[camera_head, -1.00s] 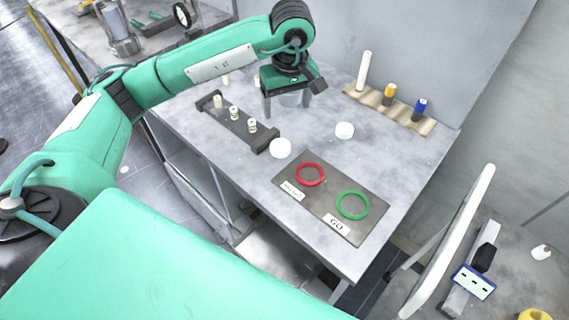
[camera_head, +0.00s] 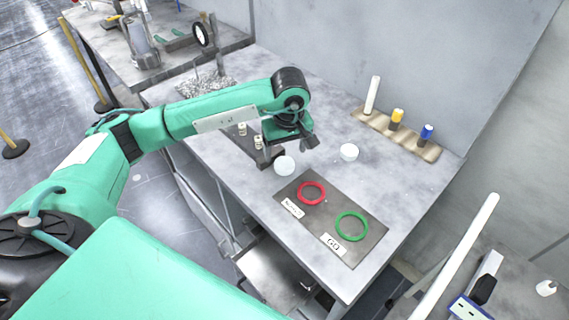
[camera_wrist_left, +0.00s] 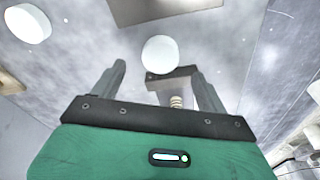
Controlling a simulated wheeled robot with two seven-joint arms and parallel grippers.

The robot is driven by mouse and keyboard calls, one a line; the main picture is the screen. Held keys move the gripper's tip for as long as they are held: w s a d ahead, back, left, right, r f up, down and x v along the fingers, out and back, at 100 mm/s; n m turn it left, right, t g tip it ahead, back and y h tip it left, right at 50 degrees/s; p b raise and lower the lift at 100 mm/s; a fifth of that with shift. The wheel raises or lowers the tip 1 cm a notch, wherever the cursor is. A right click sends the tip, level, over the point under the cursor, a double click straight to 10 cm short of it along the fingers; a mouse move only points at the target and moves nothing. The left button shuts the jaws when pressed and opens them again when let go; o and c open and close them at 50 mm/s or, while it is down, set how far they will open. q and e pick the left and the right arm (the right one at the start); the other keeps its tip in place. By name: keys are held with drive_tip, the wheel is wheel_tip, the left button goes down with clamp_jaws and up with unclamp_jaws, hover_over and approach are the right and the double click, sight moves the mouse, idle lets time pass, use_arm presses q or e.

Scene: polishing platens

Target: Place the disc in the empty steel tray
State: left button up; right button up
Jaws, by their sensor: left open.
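Two white discs lie on the grey table in the head view. The nearer disc (camera_head: 284,166) is beside the dark mat, and the other disc (camera_head: 349,152) is farther right. My left gripper (camera_head: 287,149) is open and empty above the table, just beyond the nearer disc. In the left wrist view, one disc (camera_wrist_left: 161,54) shows between the open fingers (camera_wrist_left: 160,80) and ahead of them; the other disc (camera_wrist_left: 28,23) is at the upper left. A shiny steel surface (camera_head: 272,272) shows below the table edge, perhaps the tray. My right gripper is out of view.
The dark mat (camera_head: 312,230) carries a red ring (camera_head: 311,193) and a green ring (camera_head: 352,226). A dark rack with pale pegs (camera_head: 258,142) is partly hidden by my arm. A wooden rack (camera_head: 409,140) with upright pieces stands by the wall. Metal shavings (camera_head: 205,86) lie at the back left.

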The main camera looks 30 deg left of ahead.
sight(284, 163)
use_arm(q)
drive_tip(key=shift+f, duration=0.4)
drive_tip(key=f+p, duration=0.2)
drive_tip(key=f, duration=0.1)
drive_tip(key=shift+w+a+f, duration=0.1)
drive_tip(key=shift+a+f, duration=0.05)
drive_tip(key=shift+a, duration=0.05)
drive_tip(key=shift+w+f, duration=0.1)
drive_tip(key=shift+f, duration=0.4)
drive_tip(key=c, duration=1.2)
drive_tip(key=shift+c, duration=0.2)
drive_tip(key=shift+r, duration=0.15)
